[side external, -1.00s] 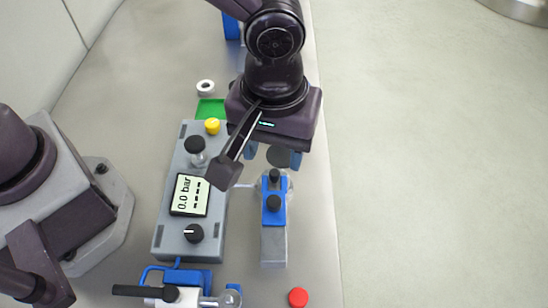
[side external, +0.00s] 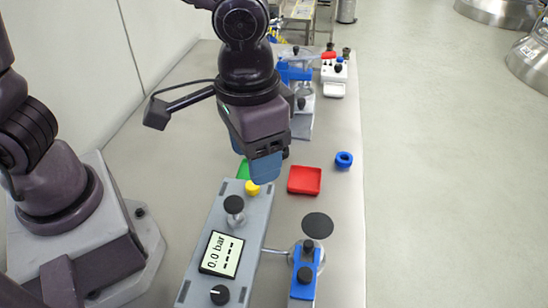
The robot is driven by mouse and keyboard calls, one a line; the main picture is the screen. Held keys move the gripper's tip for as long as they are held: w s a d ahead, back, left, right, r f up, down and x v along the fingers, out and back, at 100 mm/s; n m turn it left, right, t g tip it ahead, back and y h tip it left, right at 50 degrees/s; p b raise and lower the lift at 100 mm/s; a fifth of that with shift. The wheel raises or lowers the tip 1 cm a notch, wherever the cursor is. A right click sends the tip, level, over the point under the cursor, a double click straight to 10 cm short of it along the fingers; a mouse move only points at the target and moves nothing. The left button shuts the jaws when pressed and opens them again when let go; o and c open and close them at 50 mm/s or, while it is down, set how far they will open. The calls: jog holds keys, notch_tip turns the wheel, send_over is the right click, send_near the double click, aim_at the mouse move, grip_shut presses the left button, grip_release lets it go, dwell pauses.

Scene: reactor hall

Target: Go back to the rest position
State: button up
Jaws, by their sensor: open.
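My gripper (side external: 265,164) hangs pointing down in the upper middle of the side external view, with blue fingers and nothing seen between them. It is open. In the picture it lies just above a yellow knob or cap (side external: 252,188) at the far end of a grey box, apart from it as far as I can tell. The grey box (side external: 205,290) has a display (side external: 222,254) reading 0.0 bar and black knobs.
A red tray (side external: 304,180) and a blue ring (side external: 344,160) lie right of my gripper. A blue clamp (side external: 305,270) with a black disc (side external: 318,226) stands front right. A white device (side external: 334,78) stands farther back.

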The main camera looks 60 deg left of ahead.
jog(key=s+a+r+t, duration=0.2)
jog(key=a+r, duration=0.3)
jog(key=a, duration=0.3)
jog(key=s+a+r+n+t, duration=0.1)
jog(key=s+a+r+t, duration=0.2)
jog(key=a, duration=0.5)
notch_tip(320, 180, up, 2)
jog(key=shift+s+a+r+n, duration=0.2)
jog(key=shift+s+a+n, duration=0.15)
jog(key=shift+s, duration=0.2)
jog(key=shift+o, duration=0.4)
dwell(1.2)
